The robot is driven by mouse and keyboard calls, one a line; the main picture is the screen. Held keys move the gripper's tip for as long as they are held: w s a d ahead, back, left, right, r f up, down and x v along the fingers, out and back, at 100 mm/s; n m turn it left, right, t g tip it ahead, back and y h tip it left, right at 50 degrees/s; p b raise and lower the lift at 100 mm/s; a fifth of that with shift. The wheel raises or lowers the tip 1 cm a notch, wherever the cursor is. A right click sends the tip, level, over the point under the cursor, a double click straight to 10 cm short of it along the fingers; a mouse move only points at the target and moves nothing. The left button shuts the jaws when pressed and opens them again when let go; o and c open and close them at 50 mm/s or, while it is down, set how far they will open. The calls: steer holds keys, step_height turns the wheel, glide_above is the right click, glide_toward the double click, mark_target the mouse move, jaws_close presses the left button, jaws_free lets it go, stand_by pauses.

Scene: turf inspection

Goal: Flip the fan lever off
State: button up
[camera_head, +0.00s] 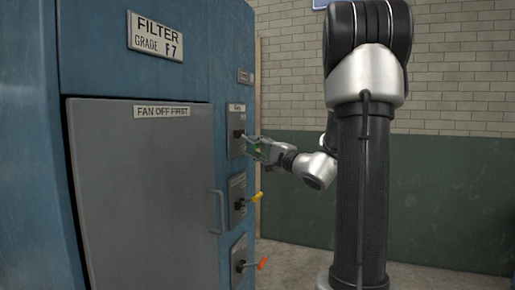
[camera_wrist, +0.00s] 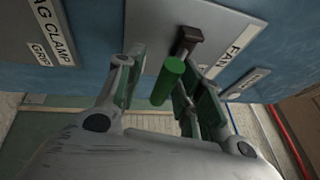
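The fan lever has a green cylindrical handle (camera_wrist: 168,82) on a dark pivot, mounted on a grey plate (camera_wrist: 205,22) marked FAN. In the head view this plate (camera_head: 236,116) is the top one of three on the blue cabinet's side. My gripper (camera_head: 257,148) is at that lever and hides most of it. In the wrist view my gripper (camera_wrist: 158,85) is open, with the green handle between its fingers. The handle is close to the right finger, with a gap to the left finger. I cannot tell whether the right finger touches it.
Below are a yellow lever (camera_head: 256,197) and an orange lever (camera_head: 261,264) on their own plates. The cabinet's grey door (camera_head: 145,200) is shut, labelled FAN OFF FIRST, with a handle (camera_head: 217,211) near the plates. A BAG CLAMP plate (camera_wrist: 40,30) is at left in the wrist view.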

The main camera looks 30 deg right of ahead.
steer(key=v, duration=1.2)
steer(key=shift+d, duration=0.1)
